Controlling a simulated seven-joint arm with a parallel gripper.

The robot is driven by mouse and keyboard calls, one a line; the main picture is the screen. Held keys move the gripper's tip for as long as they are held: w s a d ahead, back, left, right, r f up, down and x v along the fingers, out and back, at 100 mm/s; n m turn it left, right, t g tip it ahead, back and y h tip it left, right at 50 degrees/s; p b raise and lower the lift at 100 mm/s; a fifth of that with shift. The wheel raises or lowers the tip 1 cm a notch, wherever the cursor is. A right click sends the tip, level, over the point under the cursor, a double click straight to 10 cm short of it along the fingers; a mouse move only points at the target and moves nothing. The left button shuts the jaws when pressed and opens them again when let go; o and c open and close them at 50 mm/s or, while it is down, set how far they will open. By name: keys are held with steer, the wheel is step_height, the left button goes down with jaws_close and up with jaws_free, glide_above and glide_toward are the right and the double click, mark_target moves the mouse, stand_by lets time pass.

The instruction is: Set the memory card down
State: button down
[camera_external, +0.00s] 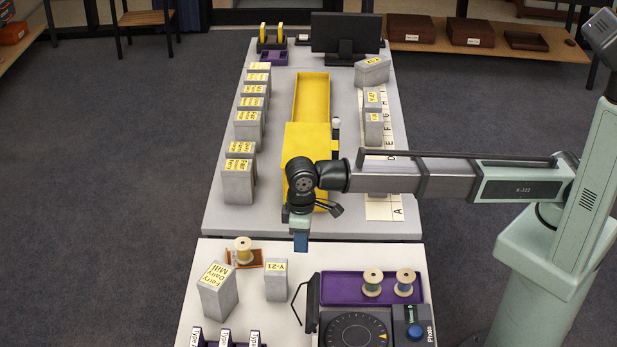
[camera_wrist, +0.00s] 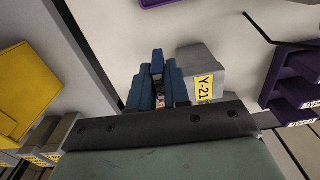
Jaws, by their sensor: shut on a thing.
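My gripper (camera_external: 301,243) points down above the seam between the two grey tables, left of centre. Its blue fingers also show in the wrist view (camera_wrist: 159,88), shut on a small dark piece, the memory card (camera_wrist: 157,66), which is mostly hidden between them. In the external view I cannot make the card out apart from the fingers. The gripper is held above the table, close to a grey box labelled Y-21 (camera_external: 276,282), which also stands beside the fingers in the wrist view (camera_wrist: 203,66).
A yellow tray (camera_external: 312,96) lies on the far table, with grey boxes (camera_external: 239,183) along its left.

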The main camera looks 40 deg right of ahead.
steer(key=s+d, duration=0.4)
steer(key=s, duration=0.6)
steer(key=shift+n, duration=0.3)
steer(key=shift+w+d+f, duration=0.1)
steer(key=shift+d+f, duration=0.05)
steer(key=shift+f, duration=4.8)
steer(key=shift+f, duration=0.15)
steer(key=c, duration=1.1)
jaws_free()
step_height(320, 180, up, 12)
steer(key=shift+r, duration=0.2)
